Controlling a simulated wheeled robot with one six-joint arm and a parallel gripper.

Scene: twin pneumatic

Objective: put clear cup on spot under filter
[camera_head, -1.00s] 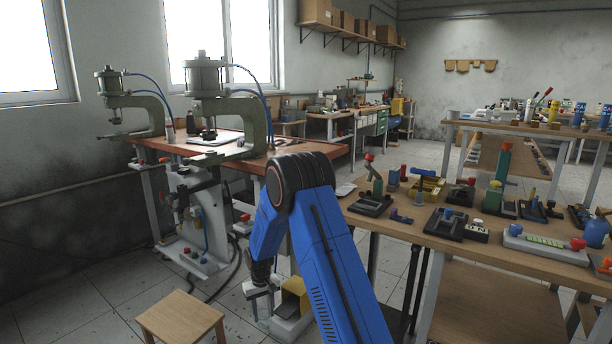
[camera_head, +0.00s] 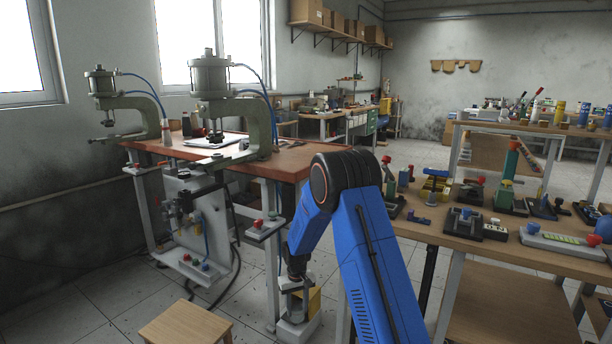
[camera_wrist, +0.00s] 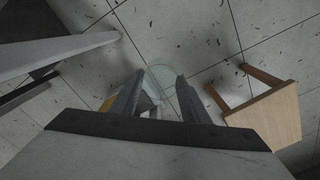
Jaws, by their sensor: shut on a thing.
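My gripper (camera_head: 293,279) points down low beside the front leg of the red-brown bench. In the wrist view its two fingers (camera_wrist: 158,88) are shut on the clear cup (camera_wrist: 160,74), whose faint rounded outline shows between and beyond them. In the head view the cup (camera_head: 294,303) is hard to make out below the gripper. A pneumatic unit (camera_head: 186,204) hangs on a pale panel under the bench, above a pale shelf (camera_head: 196,267) with coloured knobs. I cannot tell for certain which part is the filter, and the spot is not clearly visible.
Two green-grey presses (camera_head: 211,80) stand on the bench (camera_head: 290,168). A wooden stool (camera_head: 186,325) stands in front. A yellow-and-white pedal-like box (camera_head: 310,306) is on the floor behind my gripper. A table (camera_head: 480,245) with fixtures is at right. Floor left of the stool is clear.

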